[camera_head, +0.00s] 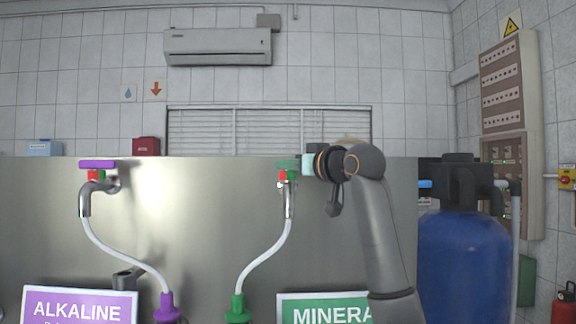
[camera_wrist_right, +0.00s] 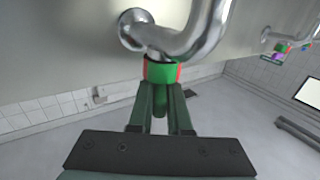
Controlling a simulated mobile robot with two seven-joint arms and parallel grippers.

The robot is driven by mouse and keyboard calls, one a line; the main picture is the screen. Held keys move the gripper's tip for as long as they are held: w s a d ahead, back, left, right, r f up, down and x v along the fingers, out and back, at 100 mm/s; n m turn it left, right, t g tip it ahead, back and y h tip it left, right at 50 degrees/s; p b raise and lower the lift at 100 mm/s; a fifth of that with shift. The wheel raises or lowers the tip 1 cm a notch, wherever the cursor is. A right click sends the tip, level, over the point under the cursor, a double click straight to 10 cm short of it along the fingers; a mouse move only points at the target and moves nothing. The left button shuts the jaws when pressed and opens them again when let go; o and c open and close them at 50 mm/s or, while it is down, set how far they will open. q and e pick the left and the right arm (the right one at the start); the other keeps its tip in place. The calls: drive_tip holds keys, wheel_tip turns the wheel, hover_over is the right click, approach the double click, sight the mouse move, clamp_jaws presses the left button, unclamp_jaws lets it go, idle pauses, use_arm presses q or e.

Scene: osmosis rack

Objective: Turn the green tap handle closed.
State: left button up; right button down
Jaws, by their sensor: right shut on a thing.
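The green tap handle (camera_head: 286,163) is at the top of the chrome tap (camera_head: 288,199) above the MINERAL sign, mid-panel in the head view. My right gripper (camera_head: 298,164) reaches it from the right. In the right wrist view the two fingers (camera_wrist_right: 160,105) are shut on the green handle (camera_wrist_right: 160,73), one on each side. A red and green collar sits at the handle's base, beneath the bent chrome pipe (camera_wrist_right: 190,45). The fingers hide part of the handle. My left gripper is not in view.
A second tap with a purple handle (camera_head: 97,164) is to the left on the same steel panel (camera_head: 200,200). A white hose (camera_head: 265,255) hangs from the green-handled tap. A blue tank (camera_head: 465,260) stands to the right of my right arm.

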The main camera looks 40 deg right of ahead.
drive_tip(key=n+y, duration=0.3)
drive_tip(key=y, duration=0.1)
drive_tip(key=n+g+y, duration=0.1)
drive_tip(key=n+y, duration=0.1)
drive_tip(key=y, duration=0.3)
drive_tip(key=shift+r+n, duration=0.1)
drive_tip(key=shift+n, duration=0.3)
drive_tip(key=shift+n+g+y, duration=0.6)
drive_tip(key=shift+n+y, duration=0.1)
drive_tip(key=shift+y, duration=0.4)
drive_tip(key=shift+n+g+y, duration=0.5)
drive_tip(key=shift+n+y, duration=0.2)
drive_tip(key=shift+y, duration=0.1)
drive_tip(key=shift+f, duration=0.2)
drive_tip(key=c, duration=0.9)
unclamp_jaws()
drive_tip(key=shift+o, duration=0.2)
drive_tip(key=shift+r, duration=0.1)
drive_tip(key=v, duration=1.2)
drive_tip(key=shift+s, duration=0.2)
drive_tip(key=shift+d, duration=0.1)
